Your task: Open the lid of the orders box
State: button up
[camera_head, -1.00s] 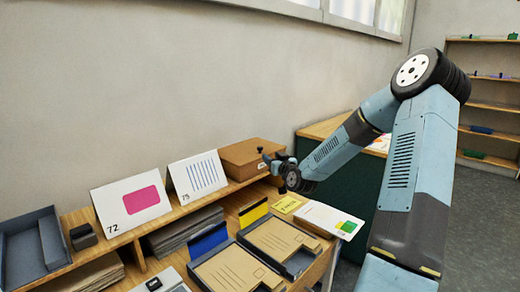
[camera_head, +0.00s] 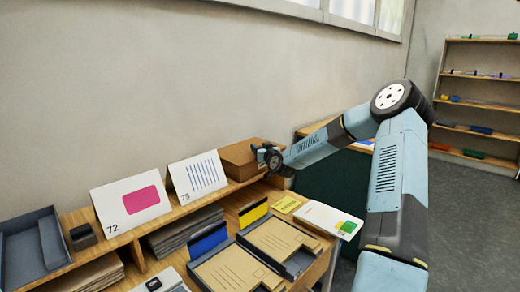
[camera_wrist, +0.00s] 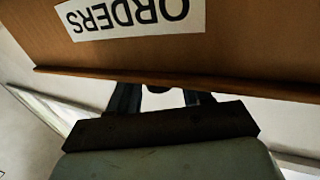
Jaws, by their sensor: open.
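The orders box (camera_head: 238,160) is a brown box on the wooden shelf, right of the white cards. In the wrist view its brown face (camera_wrist: 240,40) fills the top, with a white ORDERS label (camera_wrist: 135,17) upside down and a ridged edge below it. My gripper (camera_head: 259,150) is at the right part of the box in the head view. In the wrist view my gripper (camera_wrist: 160,93) is open, its two dark fingers apart and reaching to the ridged edge, which hides their tips. I cannot tell whether they touch it or whether the lid is raised.
White cards, one with a pink shape (camera_head: 130,204) and one with blue stripes (camera_head: 198,178), lean left of the box. Trays with brown envelopes (camera_head: 240,272) lie in front. The wall stands close behind the shelf. A shelf unit (camera_head: 482,95) stands far right.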

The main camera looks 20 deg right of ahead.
jog(key=shift+c, duration=0.5)
grip_shut()
